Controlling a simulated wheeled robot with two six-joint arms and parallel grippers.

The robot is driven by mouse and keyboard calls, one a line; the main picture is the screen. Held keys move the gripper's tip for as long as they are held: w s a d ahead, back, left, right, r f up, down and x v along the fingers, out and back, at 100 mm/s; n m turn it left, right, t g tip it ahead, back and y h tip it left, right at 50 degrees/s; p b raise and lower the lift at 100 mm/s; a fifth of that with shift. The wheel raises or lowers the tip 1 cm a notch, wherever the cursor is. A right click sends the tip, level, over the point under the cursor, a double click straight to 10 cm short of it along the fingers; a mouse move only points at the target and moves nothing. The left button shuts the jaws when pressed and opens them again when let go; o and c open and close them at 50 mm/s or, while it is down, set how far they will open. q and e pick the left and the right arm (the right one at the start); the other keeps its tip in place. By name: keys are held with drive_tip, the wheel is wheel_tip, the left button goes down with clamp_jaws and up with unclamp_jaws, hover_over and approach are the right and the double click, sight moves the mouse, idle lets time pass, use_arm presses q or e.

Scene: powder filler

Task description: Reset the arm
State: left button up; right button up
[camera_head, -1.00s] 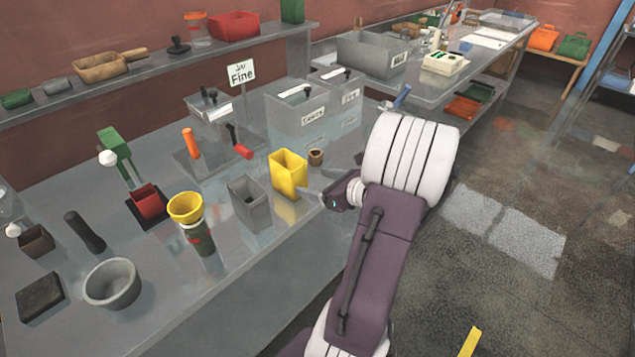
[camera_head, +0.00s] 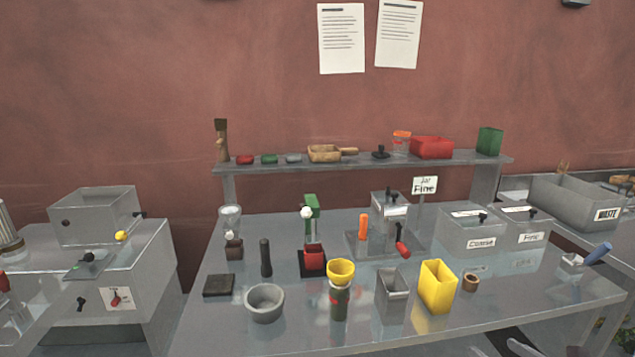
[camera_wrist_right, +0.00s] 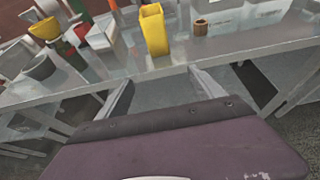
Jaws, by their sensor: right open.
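My right gripper (camera_wrist_right: 163,92) is open and empty in the right wrist view. Its two grey fingers stand apart below the table's front edge, pointing toward it. My left gripper is not in view.
The metal table (camera_head: 540,300) holds a grey bowl (camera_head: 265,303), a yellow funnel (camera_head: 341,272) on a green bottle, a grey bin (camera_head: 391,296) and a small brown cup (camera_head: 470,282). Coarse and Fine boxes stand behind. A machine (camera_head: 125,290) is at left. Floor space lies before the table.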

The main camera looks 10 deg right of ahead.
drive_tip(key=w+a+r+n+g+y+p, duration=0.1)
drive_tip(key=w+a+n+y, duration=0.2)
drive_tip(key=a, duration=0.5)
drive_tip(key=w+a+r+n+y, duration=0.2)
drive_tip(key=a+n, duration=0.1)
drive_tip(key=a, duration=0.4)
drive_tip(key=s+a+f+n+g+y+p, duration=0.1)
drive_tip(key=s+a+n+g+y, duration=0.2)
drive_tip(key=a, duration=0.4)
drive_tip(key=s+a+f+n+g+y+p, duration=0.1)
drive_tip(key=a+n+g, duration=0.25)
drive_tip(key=a, duration=0.45)
drive_tip(key=s+a+f+n+g+h, duration=0.35)
drive_tip(key=s+f+n+g, duration=0.2)
drive_tip(key=s+n, duration=0.55)
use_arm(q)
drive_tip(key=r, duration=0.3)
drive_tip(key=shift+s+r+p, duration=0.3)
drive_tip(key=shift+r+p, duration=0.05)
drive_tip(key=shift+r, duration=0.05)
use_arm(e)
drive_tip(key=d+f+n+h, duration=0.2)
drive_tip(key=d+n+h, duration=0.3)
drive_tip(key=d+n, duration=0.3)
drive_tip(key=w+n, duration=0.1)
drive_tip(key=n, duration=0.3)
drive_tip(key=shift+d+f+t+h, duration=0.3)
drive_tip(key=shift+f+t+h, duration=0.05)
drive_tip(key=shift+f+t, duration=0.05)
